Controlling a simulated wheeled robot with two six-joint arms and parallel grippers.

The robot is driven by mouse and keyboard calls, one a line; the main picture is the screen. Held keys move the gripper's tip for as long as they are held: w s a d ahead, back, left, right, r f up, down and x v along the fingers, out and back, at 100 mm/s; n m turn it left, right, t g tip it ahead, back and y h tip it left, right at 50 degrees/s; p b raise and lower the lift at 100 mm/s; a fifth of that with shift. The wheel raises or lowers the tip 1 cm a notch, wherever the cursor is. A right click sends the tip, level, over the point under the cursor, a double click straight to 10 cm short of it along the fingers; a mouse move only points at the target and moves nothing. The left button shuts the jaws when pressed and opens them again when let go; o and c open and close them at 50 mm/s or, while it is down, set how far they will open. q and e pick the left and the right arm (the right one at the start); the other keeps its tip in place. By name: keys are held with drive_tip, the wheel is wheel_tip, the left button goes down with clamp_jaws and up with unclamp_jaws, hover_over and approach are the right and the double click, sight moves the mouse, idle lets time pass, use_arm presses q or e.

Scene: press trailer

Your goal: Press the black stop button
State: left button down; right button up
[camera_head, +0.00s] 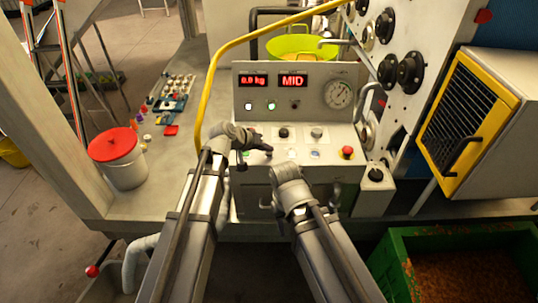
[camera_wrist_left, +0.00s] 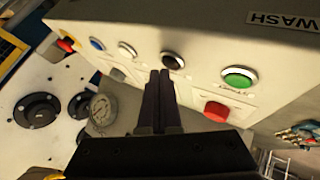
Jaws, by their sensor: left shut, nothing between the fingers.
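The black button (camera_wrist_left: 173,60) sits in a pale ring on the grey panel in the left wrist view, between a white button (camera_wrist_left: 127,50) and a green button (camera_wrist_left: 239,77). My left gripper (camera_wrist_left: 160,73) is shut and empty, its dark fingertips just beside the black button. I cannot tell whether they touch it. In the head view my left gripper (camera_head: 264,149) is over the left part of the sloped control panel (camera_head: 334,138), where it hides the black button. My right arm ends in front of the panel, and its fingers are hidden.
A red mushroom button (camera_head: 346,152) and a blue button (camera_head: 315,155) lie right on the panel. Displays read 0.0 kg (camera_head: 253,81) and MID (camera_head: 292,81). A yellow rail (camera_head: 213,85) curves up at left. A red-lidded bucket (camera_head: 120,160) stands far left.

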sight(267, 157)
use_arm(q)
drive_tip(key=shift+f+b, duration=0.35)
drive_tip(key=shift+f, duration=0.1)
idle(0.6)
drive_tip(key=shift+r, duration=0.1)
drive_tip(key=shift+r+p, duration=0.75)
drive_tip(key=shift+p, duration=0.1)
drive_tip(key=shift+r, duration=0.1)
wheel_tip(267, 157, up, 5)
drive_tip(key=p, duration=0.5)
idle(0.7)
